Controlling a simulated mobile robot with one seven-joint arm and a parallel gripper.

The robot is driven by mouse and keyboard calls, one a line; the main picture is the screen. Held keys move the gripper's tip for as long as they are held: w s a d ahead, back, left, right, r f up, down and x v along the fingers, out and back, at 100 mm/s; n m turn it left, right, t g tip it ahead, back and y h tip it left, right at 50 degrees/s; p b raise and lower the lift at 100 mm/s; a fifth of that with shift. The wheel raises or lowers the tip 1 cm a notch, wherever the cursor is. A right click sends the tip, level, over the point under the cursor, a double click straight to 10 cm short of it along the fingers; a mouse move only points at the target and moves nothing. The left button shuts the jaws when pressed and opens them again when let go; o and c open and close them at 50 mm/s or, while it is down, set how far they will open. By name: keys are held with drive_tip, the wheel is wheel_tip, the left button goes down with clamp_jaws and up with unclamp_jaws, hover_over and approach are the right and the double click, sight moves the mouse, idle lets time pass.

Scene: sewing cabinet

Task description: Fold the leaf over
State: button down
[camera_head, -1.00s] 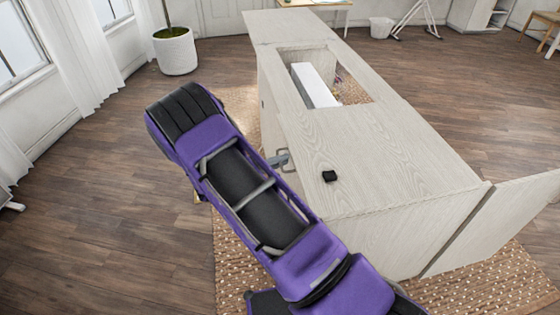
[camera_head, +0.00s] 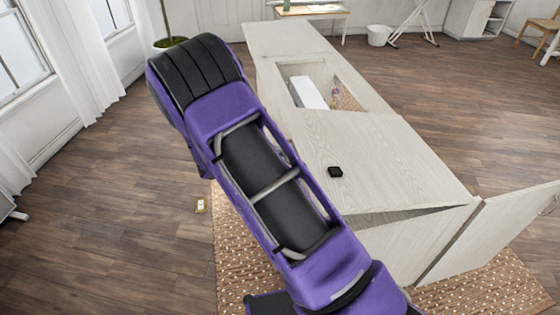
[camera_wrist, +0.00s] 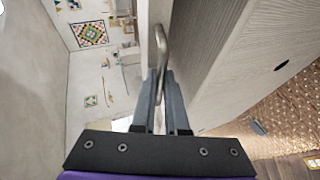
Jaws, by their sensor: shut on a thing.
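The leaf (camera_head: 400,158) is the pale wood-grain panel at the near end of the cabinet top in the head view. It is tilted up slightly, with a dark gap under its near edge. A metal bar handle (camera_wrist: 162,45) shows in the wrist view against a pale panel edge (camera_wrist: 147,25). My gripper (camera_wrist: 162,78) is shut on this handle, with a finger on each side. In the head view my purple arm hides the gripper and handle.
The cabinet top has an opening (camera_head: 345,92) with a white item (camera_head: 308,92) inside. An open door panel (camera_head: 490,232) stands out at the cabinet's near right. A woven rug (camera_head: 232,250) lies under the cabinet. The wooden floor at left is clear, apart from a small item (camera_head: 200,205).

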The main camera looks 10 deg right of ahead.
drive_tip(key=d+r+y+p, duration=0.1)
drive_tip(key=d+r, duration=0.2)
drive_tip(key=r, duration=0.5)
drive_tip(key=d+r+y+p, duration=0.1)
drive_tip(key=d+r, duration=0.2)
drive_tip(key=r, duration=0.5)
drive_tip(key=shift+d+r+m+p, duration=0.2)
drive_tip(key=shift+d+m+p, duration=0.1)
drive_tip(key=c, duration=1.2)
unclamp_jaws()
drive_tip(key=shift+c, duration=0.2)
drive_tip(key=v, duration=1.7)
drive_tip(key=shift+a, duration=0.2)
drive_tip(key=shift+r, duration=0.1)
